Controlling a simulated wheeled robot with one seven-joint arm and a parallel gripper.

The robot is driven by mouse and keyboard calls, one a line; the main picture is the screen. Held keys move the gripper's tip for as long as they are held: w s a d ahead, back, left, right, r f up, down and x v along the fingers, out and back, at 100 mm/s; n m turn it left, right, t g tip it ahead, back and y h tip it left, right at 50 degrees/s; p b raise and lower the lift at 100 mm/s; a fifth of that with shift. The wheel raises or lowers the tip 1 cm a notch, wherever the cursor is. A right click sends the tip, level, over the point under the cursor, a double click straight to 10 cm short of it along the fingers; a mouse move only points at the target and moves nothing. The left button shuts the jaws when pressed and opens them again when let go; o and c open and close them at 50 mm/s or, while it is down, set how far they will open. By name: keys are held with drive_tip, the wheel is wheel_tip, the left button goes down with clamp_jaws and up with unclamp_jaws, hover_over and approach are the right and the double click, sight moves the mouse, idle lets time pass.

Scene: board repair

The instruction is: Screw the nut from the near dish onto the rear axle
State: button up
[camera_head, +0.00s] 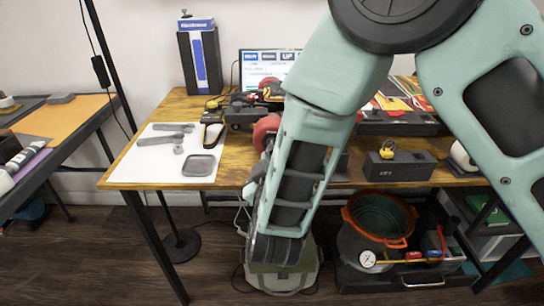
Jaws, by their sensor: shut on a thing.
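A dark grey square dish (199,166) lies on a white mat (147,167) at the table's front left. No nut can be made out in it. A red wheel (266,130) shows just left of my arm, and another red wheel (270,88) shows farther back. The rear axle cannot be made out; my arm covers the area beside the near wheel. My forearm hangs in front of the table's middle. My gripper's fingers and anything between them are hidden behind the arm.
Grey tools (172,127) lie on the mat, with a yellow-and-black tool (212,134) beside it. A dark block (400,166) stands on the wooden table (120,178) at right. Under the table stand an orange-rimmed bucket (380,243) and a pressure gauge (367,259).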

idle(0.3)
drive_tip(key=shift+w, duration=0.55)
drive_tip(key=shift+w+p, duration=0.35)
drive_tip(key=shift+p, duration=0.15)
idle(2.3)
idle(0.4)
drive_tip(key=shift+f+m+b, duration=0.2)
drive_tip(key=shift+m+b, duration=0.6)
drive_tip(key=shift+b, duration=0.05)
drive_tip(key=m+b, duration=0.2)
drive_tip(key=m, duration=0.1)
drive_tip(key=shift+r+m+b, duration=0.2)
drive_tip(key=shift+m+b, duration=0.1)
drive_tip(key=shift+m, duration=0.3)
